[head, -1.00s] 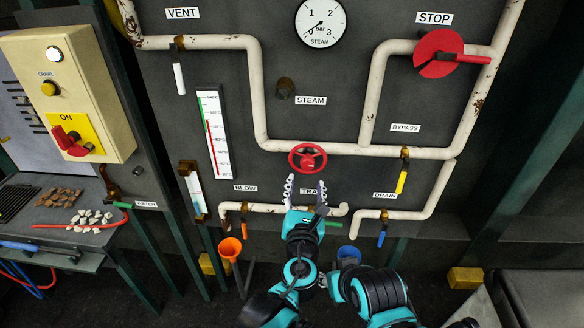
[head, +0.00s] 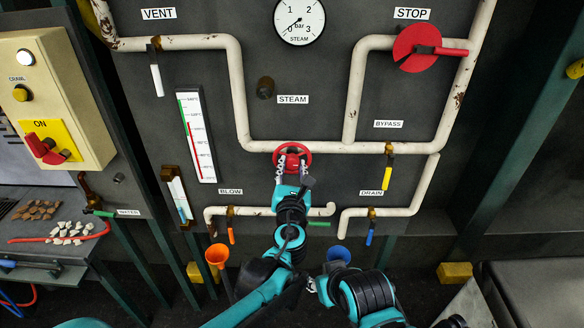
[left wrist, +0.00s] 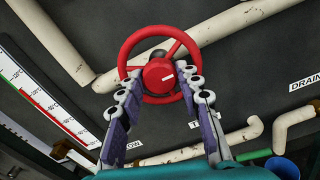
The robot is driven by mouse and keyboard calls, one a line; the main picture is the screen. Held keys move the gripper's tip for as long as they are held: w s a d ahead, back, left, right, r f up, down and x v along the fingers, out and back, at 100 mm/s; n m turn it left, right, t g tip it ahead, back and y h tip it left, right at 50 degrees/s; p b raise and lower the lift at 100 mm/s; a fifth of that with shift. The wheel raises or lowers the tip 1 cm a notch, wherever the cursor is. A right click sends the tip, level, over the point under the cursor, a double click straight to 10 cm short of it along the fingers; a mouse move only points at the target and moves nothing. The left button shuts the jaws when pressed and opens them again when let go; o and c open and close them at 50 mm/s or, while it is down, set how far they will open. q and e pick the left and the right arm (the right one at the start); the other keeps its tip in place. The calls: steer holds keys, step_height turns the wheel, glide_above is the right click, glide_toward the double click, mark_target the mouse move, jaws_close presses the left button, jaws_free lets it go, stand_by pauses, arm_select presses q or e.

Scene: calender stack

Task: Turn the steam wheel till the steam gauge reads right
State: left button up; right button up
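A bare brown stub (head: 265,87) stands beside that label. The steam gauge (head: 299,20) is at the top; its needle points lower left, near the 0 end. My left gripper (head: 291,156) is at the wheel, fingers pointing up. In the left wrist view, its fingers are spread either side of the red wheel's hub (left wrist: 158,75), over the lower rim; contact cannot be told. My right arm shows at the lower middle, but I cannot make out its gripper.
A yellow bypass lever (head: 387,179) and blue drain lever (head: 370,233) hang right of the wheel. An orange funnel (head: 217,255) and blue funnel (head: 339,254) are below. The control box (head: 60,95) stands at left.

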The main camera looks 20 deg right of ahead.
arm_select(q)
steer(key=c, duration=0.4)
steer(key=shift+o, duration=0.2)
steer(key=shift+n, duration=0.4)
